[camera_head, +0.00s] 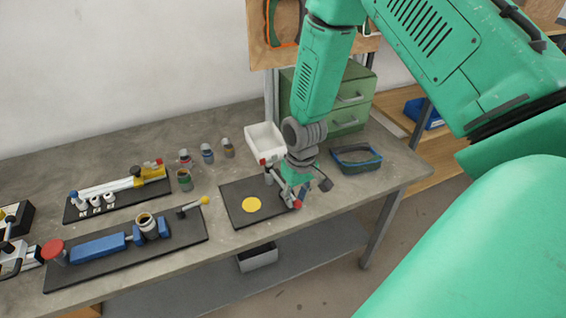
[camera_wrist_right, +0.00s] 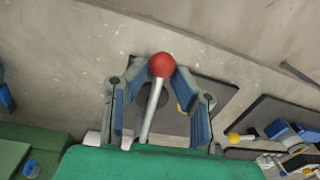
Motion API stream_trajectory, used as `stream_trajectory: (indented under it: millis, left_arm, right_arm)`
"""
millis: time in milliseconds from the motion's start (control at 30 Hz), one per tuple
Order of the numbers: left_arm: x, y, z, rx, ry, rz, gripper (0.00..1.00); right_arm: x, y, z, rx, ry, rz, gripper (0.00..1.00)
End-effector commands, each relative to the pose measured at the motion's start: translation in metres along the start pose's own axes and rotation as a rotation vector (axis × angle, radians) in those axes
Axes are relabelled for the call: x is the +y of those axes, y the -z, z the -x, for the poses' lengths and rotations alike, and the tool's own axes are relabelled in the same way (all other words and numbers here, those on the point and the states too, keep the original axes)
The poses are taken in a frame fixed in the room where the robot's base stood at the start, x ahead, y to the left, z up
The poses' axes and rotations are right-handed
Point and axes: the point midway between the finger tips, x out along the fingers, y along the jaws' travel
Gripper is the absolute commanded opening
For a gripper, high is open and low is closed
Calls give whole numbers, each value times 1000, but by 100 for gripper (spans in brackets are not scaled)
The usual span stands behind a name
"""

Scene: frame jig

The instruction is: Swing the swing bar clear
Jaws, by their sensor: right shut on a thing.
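The swing bar is a pale metal rod with a red knob (camera_head: 297,204) on its end, at the right side of a black plate (camera_head: 238,215). In the right wrist view the swing bar (camera_wrist_right: 152,115) runs up between the blue-padded fingers, with the red knob at the fingertips. My right gripper (camera_head: 291,187) comes down from above and is shut on the bar; it also shows in the wrist view (camera_wrist_right: 162,82). The fingers and wrist partly hide the bar and its pivot. A yellow disc (camera_head: 251,204) lies on the plate, left of the bar. My left gripper is not in view.
Several small jars (camera_head: 207,152) and two other jig boards (camera_head: 95,262) stand left. A green drawer cabinet (camera_head: 350,98) is behind. Bare bench lies around the plate.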

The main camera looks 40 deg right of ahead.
Motion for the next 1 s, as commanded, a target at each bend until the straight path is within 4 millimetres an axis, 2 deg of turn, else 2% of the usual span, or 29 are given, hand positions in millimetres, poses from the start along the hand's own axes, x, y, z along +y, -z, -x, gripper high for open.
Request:
stream_trajectory:
  millis: [300,800,833,1000]
  left_arm:
    - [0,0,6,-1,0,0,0]
    - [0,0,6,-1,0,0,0]
    - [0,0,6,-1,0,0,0]
    - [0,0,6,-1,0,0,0]
  right_arm:
    - [14,1,2,-7,-4,92,0]
    - [15,2,2,-6,-3,109,0]
    - [15,2,2,-6,-3,109,30]
    - [15,3,2,-6,-3,108,30]
